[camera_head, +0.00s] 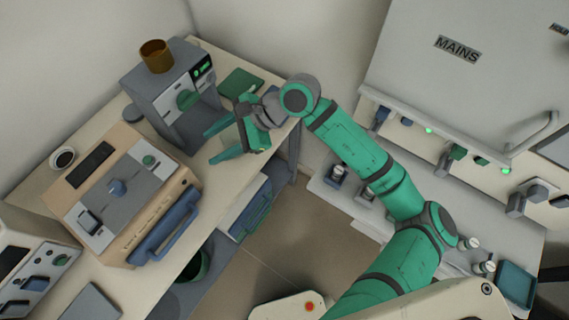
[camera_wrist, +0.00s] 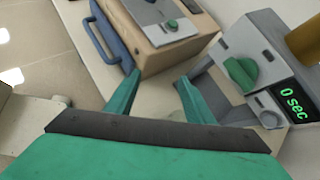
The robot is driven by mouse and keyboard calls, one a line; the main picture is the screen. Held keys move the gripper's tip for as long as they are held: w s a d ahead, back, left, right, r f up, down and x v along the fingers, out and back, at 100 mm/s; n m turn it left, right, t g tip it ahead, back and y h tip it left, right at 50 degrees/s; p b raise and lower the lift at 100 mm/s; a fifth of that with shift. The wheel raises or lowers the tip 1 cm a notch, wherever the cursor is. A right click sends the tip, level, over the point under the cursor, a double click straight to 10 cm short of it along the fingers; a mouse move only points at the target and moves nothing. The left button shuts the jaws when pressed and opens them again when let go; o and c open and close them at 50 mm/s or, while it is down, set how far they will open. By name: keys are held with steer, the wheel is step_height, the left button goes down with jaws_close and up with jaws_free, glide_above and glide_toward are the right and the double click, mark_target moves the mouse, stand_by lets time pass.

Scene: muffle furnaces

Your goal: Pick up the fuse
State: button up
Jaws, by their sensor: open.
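I cannot pick out the fuse with certainty. Small white-capped cylinders (camera_head: 470,243) stand on the light shelf under the MAINS cabinet, at the right of the head view, and may be fuses. My gripper (camera_head: 212,144) is open and empty over the bench at the left, by the grey timer device (camera_head: 158,92). In the wrist view my gripper (camera_wrist: 158,77) has its two green fingers spread, with bare bench between them. The device's green knob and a "0 sec" display show at the right there. The cylinders are not in the wrist view.
A tan furnace (camera_head: 130,190) with a blue handle stands on the bench (camera_head: 215,185). A brown cup (camera_head: 155,56) sits on the grey device. The MAINS cabinet (camera_head: 450,90) and its light shelf (camera_head: 330,195) are at the right. Floor (camera_head: 300,240) lies between.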

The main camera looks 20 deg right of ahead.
steer(key=s+d+f+h, duration=0.1)
steer(key=d+f+h, duration=0.25)
steer(key=d, duration=0.55)
steer(key=s+d+f+h, duration=0.1)
steer(key=d+f+h, duration=0.25)
steer(key=d, duration=0.55)
steer(key=g+h, duration=0.2)
steer(key=h, duration=0.1)
glide_above(339, 170)
step_height(339, 170, down, 7)
steer(key=shift+s+a+f, duration=0.1)
steer(key=shift+s, duration=0.05)
steer(key=shift+f, duration=2.9)
steer(key=shift+c, duration=0.2)
steer(key=c, duration=1.1)
steer(key=shift+r, duration=0.1)
